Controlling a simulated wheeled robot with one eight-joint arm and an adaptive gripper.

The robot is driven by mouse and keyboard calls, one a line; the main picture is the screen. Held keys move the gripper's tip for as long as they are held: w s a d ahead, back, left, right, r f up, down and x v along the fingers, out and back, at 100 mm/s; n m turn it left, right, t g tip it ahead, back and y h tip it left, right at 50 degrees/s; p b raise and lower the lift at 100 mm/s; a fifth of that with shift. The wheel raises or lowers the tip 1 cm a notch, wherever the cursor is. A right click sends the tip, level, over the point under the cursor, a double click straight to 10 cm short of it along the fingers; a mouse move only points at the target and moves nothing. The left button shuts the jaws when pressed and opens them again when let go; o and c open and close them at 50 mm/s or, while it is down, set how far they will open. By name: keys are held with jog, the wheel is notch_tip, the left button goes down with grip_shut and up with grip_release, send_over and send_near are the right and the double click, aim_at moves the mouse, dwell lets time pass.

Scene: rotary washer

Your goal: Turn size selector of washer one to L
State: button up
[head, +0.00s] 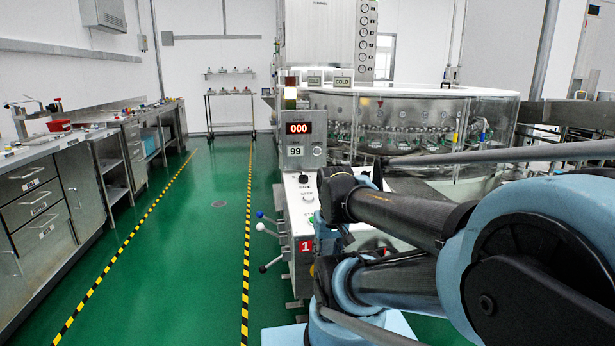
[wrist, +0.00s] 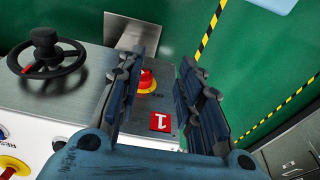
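Washer one stands in the middle of the head view, with a red "1" label (head: 306,245) on its front. Its sloped white panel (head: 303,200) carries a small black knob (head: 304,178); I cannot tell whether this is the size selector, and no L mark is readable. In the wrist view, my gripper (wrist: 164,66) is open and empty, with its fingers apart over the washer's panel. A red button on a yellow base (wrist: 147,81) and the red "1" label (wrist: 160,122) show between the fingers. My arm hides part of the washer in the head view.
A black handwheel (wrist: 46,54) is left of my fingers in the wrist view. Levers with blue, white and black knobs (head: 261,227) stick out from the washer's left side. Displays (head: 299,128) stand above the panel. Green floor (head: 200,240) is clear toward the left benches (head: 50,200).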

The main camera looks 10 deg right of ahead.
jog(key=shift+o, duration=2.4)
jog(key=shift+r, duration=0.95)
notch_tip(320, 180, up, 23)
jog(key=t, duration=0.2)
send_over(304, 174)
jog(key=s, duration=0.7)
jog(key=x, duration=1.7)
jog(key=shift+w+r, duration=0.1)
jog(key=shift+w, duration=0.2)
jog(key=c, duration=1)
